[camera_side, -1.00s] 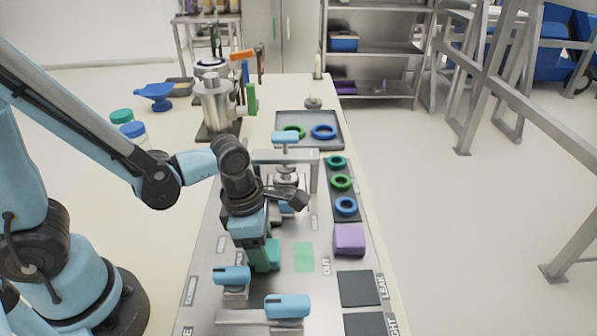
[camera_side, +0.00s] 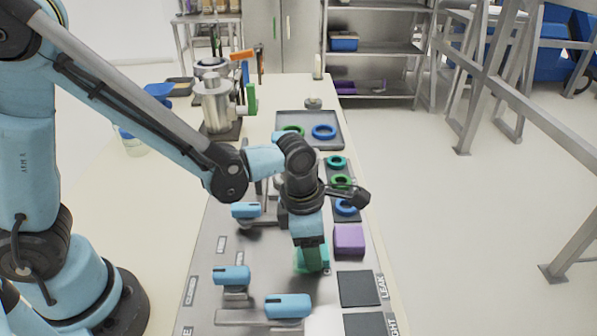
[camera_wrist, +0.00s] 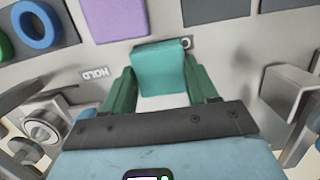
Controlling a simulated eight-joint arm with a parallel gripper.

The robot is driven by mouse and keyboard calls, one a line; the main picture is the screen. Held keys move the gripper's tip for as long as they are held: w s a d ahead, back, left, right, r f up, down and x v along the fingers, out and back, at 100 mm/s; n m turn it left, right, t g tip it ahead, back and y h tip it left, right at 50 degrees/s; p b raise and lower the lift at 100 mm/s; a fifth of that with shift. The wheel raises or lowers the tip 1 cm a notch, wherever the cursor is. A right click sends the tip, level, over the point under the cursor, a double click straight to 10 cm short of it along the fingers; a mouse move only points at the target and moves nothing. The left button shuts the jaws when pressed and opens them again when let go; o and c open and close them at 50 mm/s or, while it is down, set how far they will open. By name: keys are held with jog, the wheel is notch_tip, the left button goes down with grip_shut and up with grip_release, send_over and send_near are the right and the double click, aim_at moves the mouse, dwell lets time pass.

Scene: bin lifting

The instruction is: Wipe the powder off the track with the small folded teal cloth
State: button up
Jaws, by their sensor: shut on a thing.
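The small folded teal cloth (camera_wrist: 160,66) is gripped between the green fingers of my gripper (camera_wrist: 162,88) in the wrist view. In the side view my gripper (camera_side: 312,268) points down over the grey metal panel (camera_side: 262,262), left of the purple block. I cannot tell whether the cloth touches the panel. A pale patch (camera_wrist: 165,101) shows between the fingers below the cloth, and I cannot tell whether it is powder. The track is not clearly made out; my arm and gripper hide part of the panel.
A purple block (camera_side: 349,239) and a strip of rings (camera_side: 337,162) lie right of my gripper. Blue-handled levers (camera_side: 232,275) (camera_side: 288,306) stand to the left and front. A dark square pad (camera_side: 359,288) lies front right. A grey tray (camera_side: 331,118) is behind.

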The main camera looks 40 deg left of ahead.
jog(key=shift+w+d+r, duration=0.15)
jog(key=shift+w+d, duration=0.1)
jog(key=shift+r, duration=3.85)
jog(key=shift+a+f, duration=0.1)
jog(key=shift+f, duration=0.1)
